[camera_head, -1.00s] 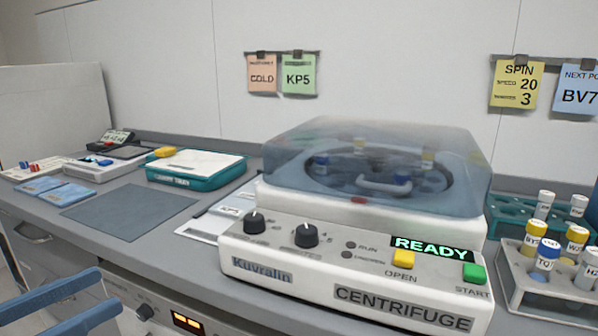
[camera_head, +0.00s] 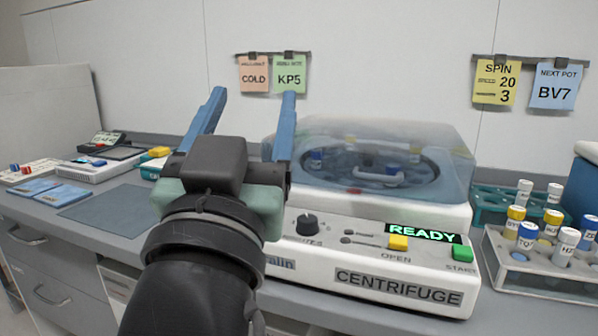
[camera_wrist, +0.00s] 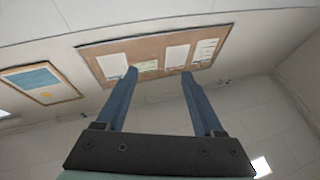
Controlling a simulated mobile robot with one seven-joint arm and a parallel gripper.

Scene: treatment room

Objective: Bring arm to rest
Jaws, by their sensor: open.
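My gripper (camera_head: 248,100) is raised in front of the counter in the head view, its two blue fingers spread apart and pointing up. Nothing is between the fingers. In the wrist view my gripper (camera_wrist: 159,74) is also open and empty, facing a wall with a brown notice board (camera_wrist: 120,48) and a framed picture (camera_wrist: 40,82). My arm hides the left part of the centrifuge (camera_head: 400,281) and much of the teal-edged box behind it. The centrifuge lid (camera_head: 440,150) is closed, and its display (camera_head: 422,233) reads READY.
A grey tube rack (camera_head: 540,283) with several capped tubes stands right of the centrifuge, with a teal rack (camera_head: 480,205) behind it. A flat grey mat (camera_head: 105,209) lies bare on the left of the counter. Note cards (camera_head: 495,82) hang on the wall.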

